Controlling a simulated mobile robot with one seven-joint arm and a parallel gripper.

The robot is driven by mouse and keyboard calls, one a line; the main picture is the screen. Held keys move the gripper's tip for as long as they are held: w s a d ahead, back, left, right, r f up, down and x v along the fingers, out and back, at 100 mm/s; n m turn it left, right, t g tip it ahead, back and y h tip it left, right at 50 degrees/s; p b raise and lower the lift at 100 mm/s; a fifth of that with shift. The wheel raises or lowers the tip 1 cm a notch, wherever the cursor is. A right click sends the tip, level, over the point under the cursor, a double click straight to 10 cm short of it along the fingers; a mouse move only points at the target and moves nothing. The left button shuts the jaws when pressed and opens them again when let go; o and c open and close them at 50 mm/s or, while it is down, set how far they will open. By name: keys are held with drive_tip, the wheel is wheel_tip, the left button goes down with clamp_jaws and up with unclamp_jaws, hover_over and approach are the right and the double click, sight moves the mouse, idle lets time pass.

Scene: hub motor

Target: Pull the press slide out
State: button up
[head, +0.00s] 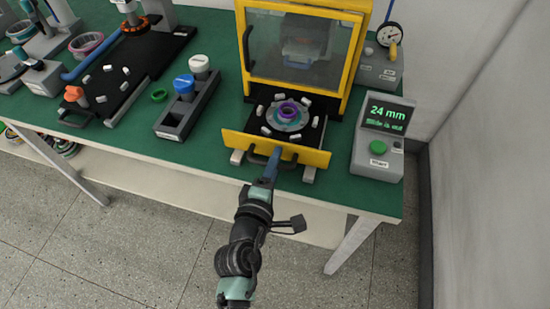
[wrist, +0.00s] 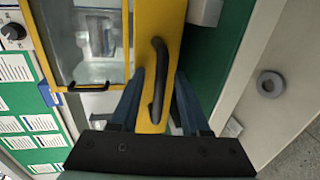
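The press slide (head: 312,153) is a black plate with a yellow front panel. My gripper (head: 271,164) is at the handle, with blue fingers. In the wrist view, my gripper (wrist: 160,74) is open, one finger on each side of the handle, with visible gaps. Contact at the fingertips cannot be made out.
A grey box with a screen reading 24 mm (head: 387,115) and a green button stands right of the slide. A grey block with blue and white knobs (head: 188,110) stands left. A dial gauge (head: 390,35) is at the back right. Free floor lies before the green bench (head: 215,155).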

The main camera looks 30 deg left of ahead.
drive_tip(key=b+v, duration=0.1)
drive_tip(key=v, duration=1.2)
idle(0.4)
